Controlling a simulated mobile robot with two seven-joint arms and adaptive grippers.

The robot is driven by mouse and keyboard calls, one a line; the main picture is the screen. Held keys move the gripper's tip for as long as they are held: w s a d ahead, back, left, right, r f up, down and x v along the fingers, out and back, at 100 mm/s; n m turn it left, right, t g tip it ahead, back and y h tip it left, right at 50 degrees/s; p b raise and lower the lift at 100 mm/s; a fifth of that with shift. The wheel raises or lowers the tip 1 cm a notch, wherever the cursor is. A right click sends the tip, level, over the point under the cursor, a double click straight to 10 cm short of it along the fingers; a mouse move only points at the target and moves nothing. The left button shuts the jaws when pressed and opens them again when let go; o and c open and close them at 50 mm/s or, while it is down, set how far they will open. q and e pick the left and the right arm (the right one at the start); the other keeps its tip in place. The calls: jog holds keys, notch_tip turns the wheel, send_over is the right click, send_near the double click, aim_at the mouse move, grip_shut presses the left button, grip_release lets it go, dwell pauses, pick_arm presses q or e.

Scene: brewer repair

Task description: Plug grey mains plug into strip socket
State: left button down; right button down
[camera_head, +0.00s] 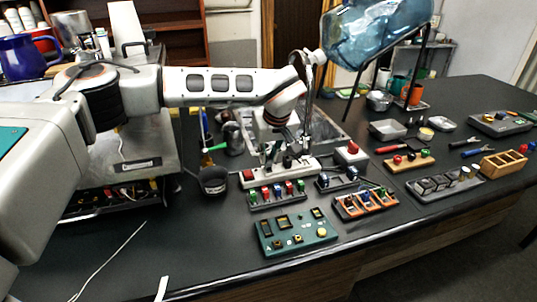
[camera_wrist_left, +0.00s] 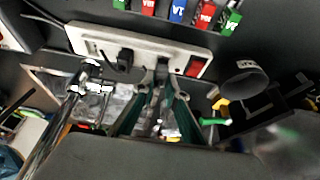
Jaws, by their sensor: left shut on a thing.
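The white strip socket (camera_head: 306,168) lies on the dark bench behind a row of coloured blocks; its red switch is at the left end. In the left wrist view the strip (camera_wrist_left: 100,38) runs across the top, with a black plug (camera_wrist_left: 125,58) seated in it. My left gripper (camera_head: 272,160) points down at the strip. In the left wrist view the left gripper (camera_wrist_left: 162,74) is shut on a small dark grey plug (camera_wrist_left: 162,66), right at the strip's edge between the black plug and the red switch. Whether its pins are in the socket is hidden. My right gripper is not in view.
A dark cup (camera_head: 213,181) stands left of the strip. A green panel (camera_head: 297,234) and a rack of coloured blocks (camera_head: 277,195) lie in front. An orange tray (camera_head: 366,204) is to the right. A large blue bottle (camera_head: 375,35) leans on a stand behind. The front left bench is mostly clear.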

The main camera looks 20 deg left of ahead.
pick_arm(q)
jog(key=shift+f+p, duration=0.45)
jog(key=shift+f, duration=0.1)
dwell(1.2)
jog(key=shift+p, duration=0.3)
dwell(0.4)
jog(key=c, duration=2)
grip_release()
jog(key=shift+o, duration=0.2)
jog(key=v, duration=1.2)
jog(key=shift+f, duration=0.1)
